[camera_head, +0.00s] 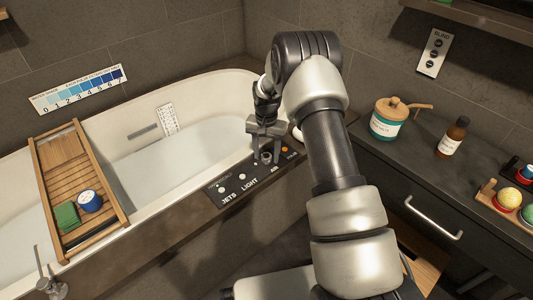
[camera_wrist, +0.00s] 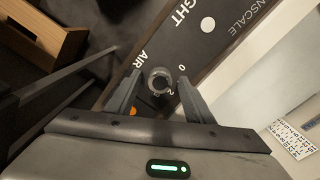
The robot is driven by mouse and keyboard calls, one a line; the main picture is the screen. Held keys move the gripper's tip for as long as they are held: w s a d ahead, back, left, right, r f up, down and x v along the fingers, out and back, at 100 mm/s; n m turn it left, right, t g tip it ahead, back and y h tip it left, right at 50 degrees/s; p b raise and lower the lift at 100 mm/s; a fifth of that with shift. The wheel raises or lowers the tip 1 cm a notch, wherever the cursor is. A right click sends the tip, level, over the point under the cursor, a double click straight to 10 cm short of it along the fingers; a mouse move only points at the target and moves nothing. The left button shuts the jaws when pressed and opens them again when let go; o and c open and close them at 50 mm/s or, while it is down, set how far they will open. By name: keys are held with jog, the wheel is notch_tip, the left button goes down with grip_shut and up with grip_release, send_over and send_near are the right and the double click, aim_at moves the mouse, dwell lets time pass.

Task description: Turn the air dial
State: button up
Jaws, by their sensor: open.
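The air dial (camera_wrist: 160,80) is a round dark grey knob on the tub's control panel, beside the printed word AIR and the digits 0 and 2. In the head view the dial (camera_head: 267,157) shows just below my gripper (camera_head: 266,146). In the wrist view my gripper (camera_wrist: 157,92) is open, with one finger on each side of the dial. I cannot tell whether either finger touches it. The black control panel (camera_head: 228,198) carries JETS, LIGHT and AIR labels. Part of the dial's scale is hidden by the fingers.
An orange button (camera_head: 285,149) sits close to the dial. The white bathtub (camera_head: 205,105) holds a wooden tray (camera_head: 60,165) across its left end. A dark counter (camera_head: 400,165) at right carries a jar (camera_head: 388,119), a brown bottle (camera_head: 453,137) and colored balls.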

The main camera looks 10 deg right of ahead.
notch_tip(320, 180, up, 17)
jog(key=p, duration=0.4)
jog(key=shift+r, duration=0.2)
notch_tip(320, 180, up, 10)
jog(key=n+t, duration=0.1)
send_over(267, 156)
jog(key=s, duration=0.4)
jog(key=s+r+n+t, duration=0.2)
jog(key=s+r, duration=0.7)
jog(key=r, duration=0.1)
jog(key=s+r+n+t, duration=0.3)
jog(key=s, duration=1.9)
notch_tip(267, 156, up, 23)
jog(key=p, duration=2.3)
jog(key=shift+w+r, duration=0.15)
